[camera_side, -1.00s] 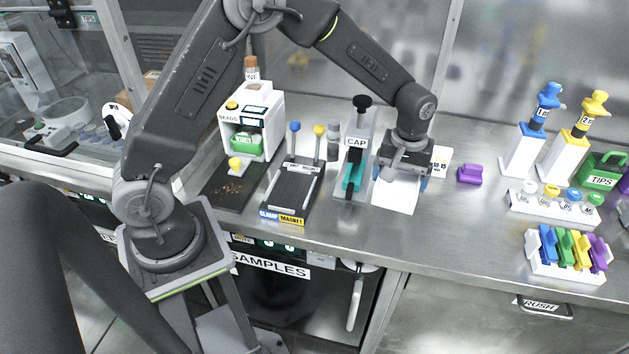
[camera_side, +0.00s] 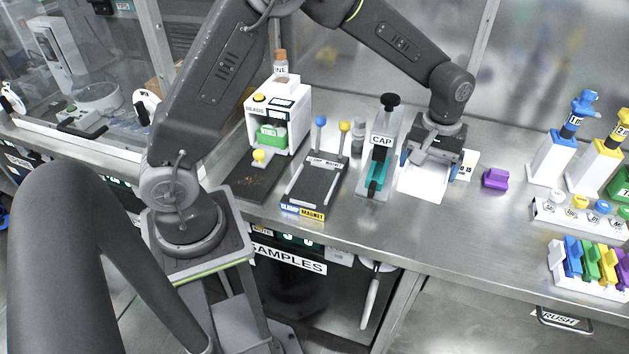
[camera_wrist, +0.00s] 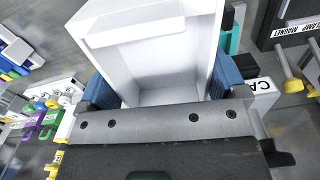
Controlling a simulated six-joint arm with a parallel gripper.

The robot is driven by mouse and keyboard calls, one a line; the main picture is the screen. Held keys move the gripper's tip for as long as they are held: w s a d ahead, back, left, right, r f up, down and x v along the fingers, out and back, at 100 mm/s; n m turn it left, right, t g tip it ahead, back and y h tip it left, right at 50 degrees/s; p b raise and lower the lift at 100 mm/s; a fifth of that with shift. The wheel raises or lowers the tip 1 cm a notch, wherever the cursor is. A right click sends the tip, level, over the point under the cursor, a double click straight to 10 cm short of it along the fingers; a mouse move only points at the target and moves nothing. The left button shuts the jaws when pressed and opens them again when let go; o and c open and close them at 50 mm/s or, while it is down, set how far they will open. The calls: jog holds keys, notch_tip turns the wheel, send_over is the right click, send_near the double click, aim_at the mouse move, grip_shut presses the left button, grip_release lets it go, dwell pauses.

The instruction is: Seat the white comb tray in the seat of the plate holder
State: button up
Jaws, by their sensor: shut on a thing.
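The white comb tray (camera_side: 421,184) is held in my gripper (camera_side: 430,165), which is shut on it at the right of the CAP station. In the wrist view the tray (camera_wrist: 160,55) is a white, open box shape between the blue fingers of my gripper (camera_wrist: 164,84). The gripper body hides its near end. The plate holder seems to be the dark low device (camera_side: 316,184) labelled CLAMP and MAGNET, with a blue and a yellow knob. It stands left of the CAP station, and its top looks bare. The tray is apart from it.
The CAP station (camera_side: 380,165) stands between the tray and the dark device. A white BEADS machine (camera_side: 280,115) is at the left. A purple block (camera_side: 495,179) lies to the right, with pipette stands (camera_side: 551,155) and racks (camera_side: 585,270) beyond.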

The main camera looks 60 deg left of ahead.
notch_tip(320, 180, up, 18)
jog(key=s+a+r, duration=0.1)
jog(key=s+a, duration=0.4)
jog(key=a, duration=0.4)
jog(key=s+a+r, duration=0.1)
jog(key=s+a, duration=0.3)
jog(key=a, duration=0.5)
jog(key=s+a+f+n, duration=0.1)
jog(key=s+a, duration=0.3)
jog(key=s, duration=0.4)
jog(key=s+a+f, duration=0.1)
jog(key=s+a, duration=0.3)
jog(key=s, duration=0.5)
send_over(313, 184)
notch_tip(313, 184, down, 25)
jog(key=shift+d+r, duration=0.1)
jog(key=shift+d, duration=0.05)
jog(key=shift+f, duration=1.95)
jog(key=shift+f, duration=0.1)
